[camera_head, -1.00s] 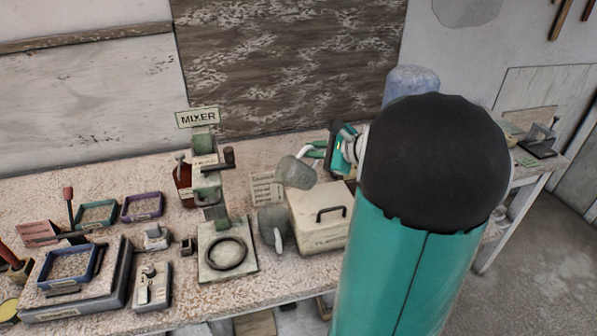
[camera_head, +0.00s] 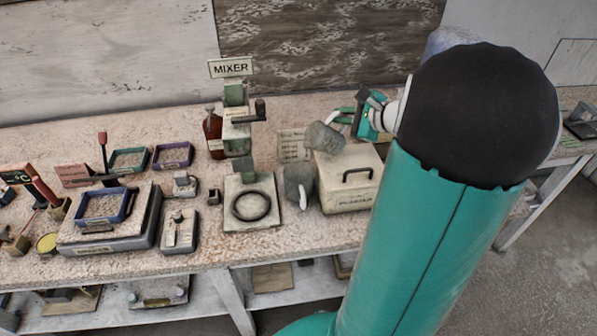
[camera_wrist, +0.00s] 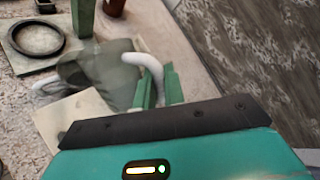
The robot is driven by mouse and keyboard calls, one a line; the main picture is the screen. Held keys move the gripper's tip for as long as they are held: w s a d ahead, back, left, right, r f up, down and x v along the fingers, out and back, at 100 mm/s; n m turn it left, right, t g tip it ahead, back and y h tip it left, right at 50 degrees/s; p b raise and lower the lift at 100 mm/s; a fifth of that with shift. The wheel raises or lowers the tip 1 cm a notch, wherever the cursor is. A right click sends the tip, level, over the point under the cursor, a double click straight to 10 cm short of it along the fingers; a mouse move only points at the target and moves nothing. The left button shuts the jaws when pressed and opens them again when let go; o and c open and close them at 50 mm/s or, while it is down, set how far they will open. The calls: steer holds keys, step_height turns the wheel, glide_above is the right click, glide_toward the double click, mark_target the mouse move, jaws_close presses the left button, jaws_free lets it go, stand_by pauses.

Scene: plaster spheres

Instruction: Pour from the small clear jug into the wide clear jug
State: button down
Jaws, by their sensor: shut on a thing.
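The small clear jug (camera_head: 324,139) is a grey, see-through vessel with a white handle. My gripper (camera_head: 345,115) is shut on that handle and holds the jug in the air, tilted to the left. The wide clear jug (camera_head: 298,181) stands on the bench below and slightly left of it, its white handle facing the front. In the wrist view, the small jug (camera_wrist: 112,72) hangs beyond the green fingers (camera_wrist: 158,88) and overlaps the wide jug (camera_wrist: 70,74). I cannot see any liquid or stream.
A cream box (camera_head: 350,190) with a black handle stands just right of the wide jug. The mixer (camera_head: 237,125) with its ringed base plate (camera_head: 238,217) is to the left. A brown bottle (camera_head: 214,135) stands behind it. Trays and a scale (camera_head: 90,235) fill the left side.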

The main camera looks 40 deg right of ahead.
mark_target(336, 113)
steer(key=shift+r, duration=0.1)
stand_by(0.5)
steer(key=shift+a+r+n, duration=0.25)
steer(key=shift+r+n, duration=0.05)
steer(key=shift+r, duration=0.1)
steer(key=shift+w+a+r, duration=0.1)
stand_by(0.4)
steer(key=shift+a+r+n+g+h, duration=0.25)
steer(key=shift+r+n+g+h, duration=0.05)
steer(key=shift+h, duration=0.3)
steer(key=shift+w+a+r+n, duration=0.1)
steer(key=shift+a+r+n, duration=0.2)
steer(key=shift+a+r, duration=0.1)
stand_by(0.7)
steer(key=shift+w+a+r+n+h, duration=0.1)
steer(key=shift+a+r+n+h, duration=0.2)
steer(key=shift+a+r+h, duration=0.15)
steer(key=shift+f, duration=0.1)
stand_by(0.4)
